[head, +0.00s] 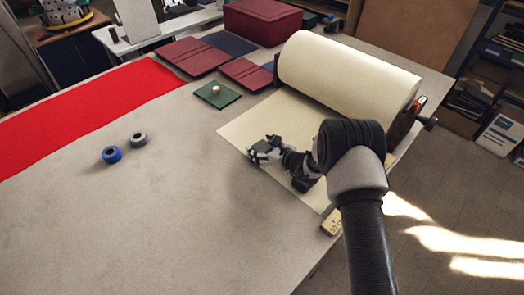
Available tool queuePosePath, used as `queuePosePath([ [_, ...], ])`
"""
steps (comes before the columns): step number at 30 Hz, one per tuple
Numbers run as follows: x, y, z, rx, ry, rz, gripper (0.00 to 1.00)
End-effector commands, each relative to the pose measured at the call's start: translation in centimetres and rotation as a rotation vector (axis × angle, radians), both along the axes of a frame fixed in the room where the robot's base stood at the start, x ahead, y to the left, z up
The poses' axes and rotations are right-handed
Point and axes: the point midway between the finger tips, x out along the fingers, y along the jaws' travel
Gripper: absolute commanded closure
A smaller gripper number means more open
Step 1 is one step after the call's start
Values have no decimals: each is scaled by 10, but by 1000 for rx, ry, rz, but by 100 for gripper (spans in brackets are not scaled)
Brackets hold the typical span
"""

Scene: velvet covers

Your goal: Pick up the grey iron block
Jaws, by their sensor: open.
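I cannot clearly make out a grey iron block in the head view. A small grey round piece (138,139), which looks like a roll of tape, lies on the left half of the table beside a blue roll (111,154). My gripper (256,152) is open above the cream paper sheet, near its left edge, well to the right of the grey piece. My own arm covers part of the sheet and the table's right side, so anything behind it is hidden.
A large cream paper roll (345,80) lies at the table's back right. Red cloth (85,112) covers the left. The front table (150,230) is clear.

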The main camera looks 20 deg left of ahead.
Motion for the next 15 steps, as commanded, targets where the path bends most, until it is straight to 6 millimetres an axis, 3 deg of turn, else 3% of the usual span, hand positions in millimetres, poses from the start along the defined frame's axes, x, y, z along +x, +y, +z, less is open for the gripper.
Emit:
queuePosePath([
  [2,0,0,0,0,0,0,27],
  [15,0,0,0,-1,-1,0,56],
])
